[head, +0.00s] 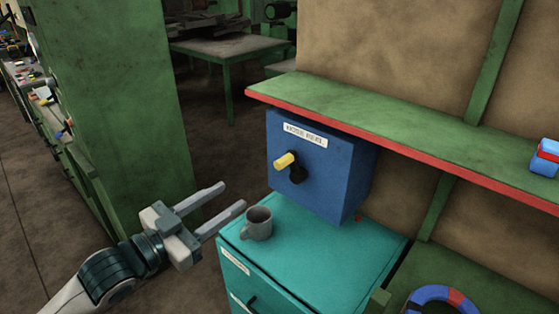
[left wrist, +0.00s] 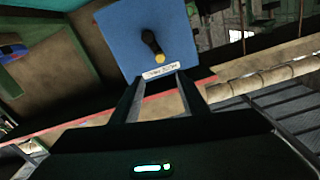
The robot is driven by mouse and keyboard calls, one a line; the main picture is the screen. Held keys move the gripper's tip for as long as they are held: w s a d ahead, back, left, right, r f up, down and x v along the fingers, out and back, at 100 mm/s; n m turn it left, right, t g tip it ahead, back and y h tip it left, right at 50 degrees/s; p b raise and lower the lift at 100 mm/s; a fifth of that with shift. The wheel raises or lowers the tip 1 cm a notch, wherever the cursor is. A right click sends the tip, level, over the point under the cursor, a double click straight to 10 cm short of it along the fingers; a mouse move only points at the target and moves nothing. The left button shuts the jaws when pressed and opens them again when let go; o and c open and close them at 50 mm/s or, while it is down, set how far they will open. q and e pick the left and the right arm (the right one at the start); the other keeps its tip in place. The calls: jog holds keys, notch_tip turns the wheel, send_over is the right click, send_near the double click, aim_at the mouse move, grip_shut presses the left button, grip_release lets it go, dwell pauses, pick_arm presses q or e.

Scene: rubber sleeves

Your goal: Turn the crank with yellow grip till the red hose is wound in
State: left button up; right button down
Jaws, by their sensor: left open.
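A blue box (head: 338,175) with a white label hangs under the green shelf, above the teal cabinet. Its black crank (head: 298,175) with a yellow grip (head: 285,160) is on the front face; the grip points up and left of the hub. In the left wrist view the crank (left wrist: 150,40) and yellow grip (left wrist: 159,58) show on the blue face, beyond my fingers. My left gripper (head: 234,197) is open and empty, left of the box and lower than the crank, apart from it. A small red bit (head: 358,218) shows below the box, perhaps the hose end. My right gripper is not in view.
A grey mug (head: 257,224) stands on the teal cabinet (head: 310,245), close to my left fingertips. The green shelf (head: 390,125) with a red edge runs above the box. A blue and red ring (head: 438,294) lies at lower right. Floor at left is clear.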

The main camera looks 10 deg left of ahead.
aim_at(277, 166)
pick_arm(q)
jog(key=shift+w, duration=0.15)
jog(key=p+x, duration=0.5)
jog(key=x, duration=1.1)
jog(key=shift+r+p, duration=0.1)
jog(key=shift+p, duration=0.3)
jog(key=shift+w+d, duration=0.4)
jog(key=shift+w, duration=0.05)
